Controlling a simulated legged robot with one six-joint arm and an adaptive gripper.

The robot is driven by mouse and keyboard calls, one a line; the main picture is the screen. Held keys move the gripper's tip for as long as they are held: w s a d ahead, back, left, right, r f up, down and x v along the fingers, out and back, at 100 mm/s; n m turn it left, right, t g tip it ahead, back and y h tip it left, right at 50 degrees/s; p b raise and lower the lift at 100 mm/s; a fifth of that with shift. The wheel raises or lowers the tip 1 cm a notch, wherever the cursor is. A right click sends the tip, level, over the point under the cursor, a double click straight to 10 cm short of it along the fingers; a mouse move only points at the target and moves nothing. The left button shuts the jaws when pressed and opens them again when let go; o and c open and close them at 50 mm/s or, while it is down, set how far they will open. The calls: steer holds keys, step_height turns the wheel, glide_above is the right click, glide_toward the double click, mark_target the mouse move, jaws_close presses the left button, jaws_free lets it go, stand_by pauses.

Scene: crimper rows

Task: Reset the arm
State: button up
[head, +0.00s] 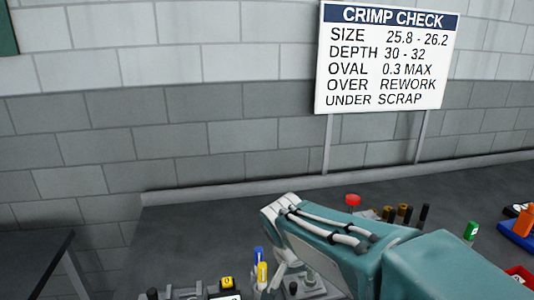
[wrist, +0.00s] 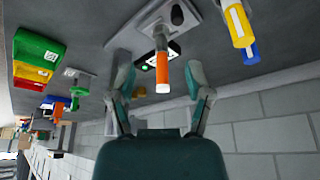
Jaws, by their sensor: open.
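My gripper (wrist: 160,72) is open in the wrist view, with its two fingers spread wide. An orange cylinder with a white end (wrist: 161,66) appears between the fingers, with a gap on each side. It seems to lie beyond the fingertips, over a grey plate; its distance is hard to judge. In the head view my teal arm reaches in from the lower right toward the bench.
A CRIMP CHECK sign (head: 387,58) stands behind the dark bench (head: 190,225). Blue and yellow marker-like pieces (head: 262,272) stand close left of my arm. Green, red and yellow bins (wrist: 36,50) show in the wrist view.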

steer(key=s+d+r+n+t+y, duration=0.1)
steer(key=s+d, duration=0.3)
steer(key=s, duration=0.4)
steer(key=s+d+r+n+y, duration=0.1)
steer(key=s+d+n, duration=0.3)
steer(key=s, duration=0.5)
steer(key=shift+s+d+r+n+t, duration=0.2)
steer(key=shift+d+r+n+t, duration=0.1)
steer(key=shift+d+r+t, duration=0.1)
steer(key=shift+c, duration=0.6)
